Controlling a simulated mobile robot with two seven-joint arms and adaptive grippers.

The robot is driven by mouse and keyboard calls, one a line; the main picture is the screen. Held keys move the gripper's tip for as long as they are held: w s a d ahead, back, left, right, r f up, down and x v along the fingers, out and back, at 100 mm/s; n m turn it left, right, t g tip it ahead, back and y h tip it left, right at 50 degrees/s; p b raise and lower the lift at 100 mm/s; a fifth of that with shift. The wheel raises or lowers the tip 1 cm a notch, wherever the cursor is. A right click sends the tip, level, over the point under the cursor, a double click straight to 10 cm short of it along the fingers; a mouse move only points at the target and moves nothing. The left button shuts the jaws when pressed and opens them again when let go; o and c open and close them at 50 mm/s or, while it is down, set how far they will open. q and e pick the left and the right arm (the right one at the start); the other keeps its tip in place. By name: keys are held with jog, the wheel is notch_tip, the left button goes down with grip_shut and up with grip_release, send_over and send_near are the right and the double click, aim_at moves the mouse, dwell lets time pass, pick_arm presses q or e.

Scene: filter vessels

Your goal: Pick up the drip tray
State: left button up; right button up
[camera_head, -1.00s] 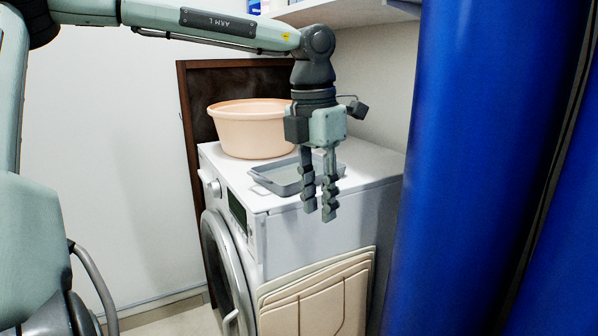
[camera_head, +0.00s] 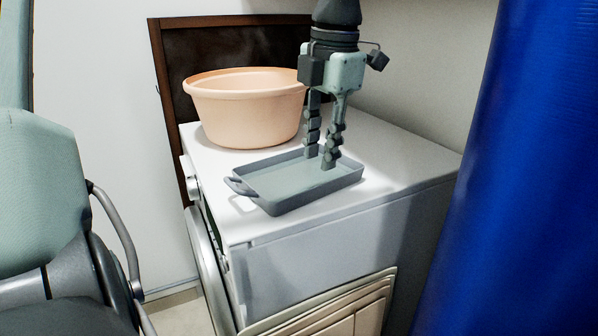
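The drip tray (camera_head: 287,205) is a shallow grey rectangular tray with a loop handle (camera_head: 240,186) at its left end. It lies flat on top of the white washing machine. Nothing shows between the fingers. My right gripper is out of view.
A peach plastic basin (camera_head: 246,112) stands on the washing machine (camera_head: 300,262) behind the tray. A dark framed board (camera_head: 225,45) leans behind it. A large blue shape (camera_head: 500,190) fills the right side. The machine's top right of the tray is clear.

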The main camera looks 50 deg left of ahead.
aim_at(318, 187)
pick_arm(q)
notch_tip(318, 187, down, 6)
jog(key=shift+s+a+f+p, duration=0.1)
jog(key=shift+a+f+p, duration=0.05)
jog(key=shift+f+p, duration=0.15)
jog(key=shift+f, duration=0.45)
jog(key=shift+a, duration=0.1)
grip_shut()
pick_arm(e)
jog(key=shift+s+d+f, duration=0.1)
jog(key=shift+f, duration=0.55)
